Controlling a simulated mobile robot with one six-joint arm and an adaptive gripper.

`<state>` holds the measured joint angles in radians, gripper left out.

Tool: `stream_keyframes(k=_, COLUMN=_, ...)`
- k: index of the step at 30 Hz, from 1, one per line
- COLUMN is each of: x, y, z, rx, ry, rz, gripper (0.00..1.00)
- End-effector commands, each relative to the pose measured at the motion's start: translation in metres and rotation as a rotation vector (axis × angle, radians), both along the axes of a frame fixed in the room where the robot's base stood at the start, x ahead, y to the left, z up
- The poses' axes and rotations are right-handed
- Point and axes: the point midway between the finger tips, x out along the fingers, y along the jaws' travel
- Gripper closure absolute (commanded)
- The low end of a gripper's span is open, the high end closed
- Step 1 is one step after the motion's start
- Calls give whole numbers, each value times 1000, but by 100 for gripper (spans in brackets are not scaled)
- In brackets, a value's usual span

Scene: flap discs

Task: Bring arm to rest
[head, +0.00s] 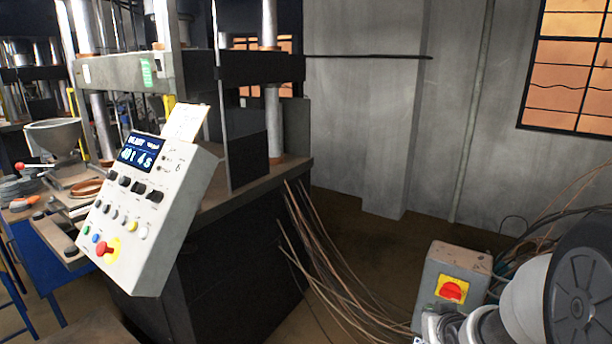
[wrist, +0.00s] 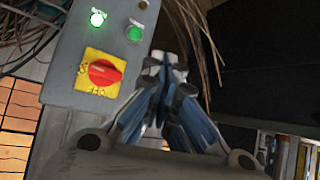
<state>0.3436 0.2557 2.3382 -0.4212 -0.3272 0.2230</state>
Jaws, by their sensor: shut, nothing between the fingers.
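My gripper (wrist: 168,68) shows in the wrist view, its blue-and-grey fingers drawn together with nothing between them. It is in front of a grey switch box (wrist: 64,62) with a red rotary knob on a yellow plate (wrist: 101,72). I cannot tell the distance between them. In the head view, parts of my arm show at the lower right, beside the same grey switch box (head: 440,262). My gripper's fingertips are not visible in the head view.
A press with a dark base (head: 240,255) stands at the centre left, with a white control panel (head: 150,212) on it. Loose cables (head: 325,270) hang and lie between the press and the switch box. A grey wall (head: 365,120) stands behind. A blue bench (head: 50,250) is at the left.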

Motion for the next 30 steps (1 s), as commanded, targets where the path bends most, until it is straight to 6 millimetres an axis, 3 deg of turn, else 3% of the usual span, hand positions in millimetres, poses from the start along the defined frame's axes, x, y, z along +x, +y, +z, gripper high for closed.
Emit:
stream_keyframes(k=1, x=-12, y=9, z=22, rx=-21, ry=20, rz=-5, gripper=100)
stream_keyframes(k=3, x=-33, y=20, z=42, rx=-35, ry=64, rz=-17, gripper=100)
stream_keyframes(k=9, x=-111, y=60, z=86, rx=-33, ry=193, rz=-23, gripper=100)
stream_keyframes(k=18, x=-239, y=122, z=109, rx=42, ry=375, rz=62, gripper=100)
stream_keyframes(k=21, x=-265, y=134, z=109, rx=62, ry=414, rz=92, gripper=100)
stream_keyframes(k=24, x=-279, y=140, z=109, rx=72, ry=435, rz=108, gripper=100)
stream_keyframes(k=30, x=-283, y=141, z=108, rx=75, ry=445, rz=113, gripper=100)
